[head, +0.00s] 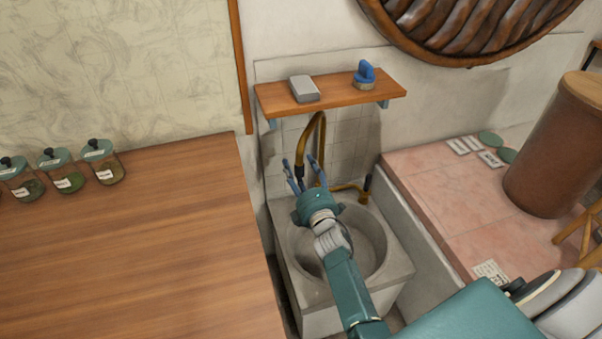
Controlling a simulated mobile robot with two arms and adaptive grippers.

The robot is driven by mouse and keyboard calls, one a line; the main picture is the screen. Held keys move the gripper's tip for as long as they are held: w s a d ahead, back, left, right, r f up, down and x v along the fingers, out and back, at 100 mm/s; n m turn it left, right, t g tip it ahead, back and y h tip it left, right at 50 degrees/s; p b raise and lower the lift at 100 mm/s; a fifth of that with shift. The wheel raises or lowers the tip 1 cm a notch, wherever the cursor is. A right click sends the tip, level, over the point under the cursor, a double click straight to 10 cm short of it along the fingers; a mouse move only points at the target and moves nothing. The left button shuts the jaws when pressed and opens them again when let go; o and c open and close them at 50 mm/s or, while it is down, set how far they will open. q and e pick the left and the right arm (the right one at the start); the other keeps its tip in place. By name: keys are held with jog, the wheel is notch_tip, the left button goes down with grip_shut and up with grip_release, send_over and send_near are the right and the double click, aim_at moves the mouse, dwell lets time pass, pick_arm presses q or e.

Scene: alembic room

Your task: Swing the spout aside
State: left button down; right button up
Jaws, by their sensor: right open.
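The brass spout (318,121) rises in a curved arch behind the sink, under the wooden shelf. The sink (381,234) is a grey block with a round basin. A short brass handle with a dark grip (366,187) stands at its back right. My right gripper (304,165) is open, with its two blue-grey fingers pointing up toward the spout's arch. The spout shows between and behind the fingers; I cannot tell whether they touch it. My arm hides part of the basin and the spout's lower part. My left gripper is not in view.
A wooden shelf (333,97) above the sink holds a grey block (304,89) and a blue-handled brush (365,75). A wooden counter (130,240) with several jars (64,170) lies left. A pink tiled ledge (437,190) with a brown barrel (556,150) lies right.

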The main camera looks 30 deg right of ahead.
jog(key=shift+s+f, duration=0.15)
jog(key=shift+s, duration=0.25)
jog(key=s+a, duration=0.2)
jog(key=s, duration=0.9)
jog(key=shift+r, duration=0.25)
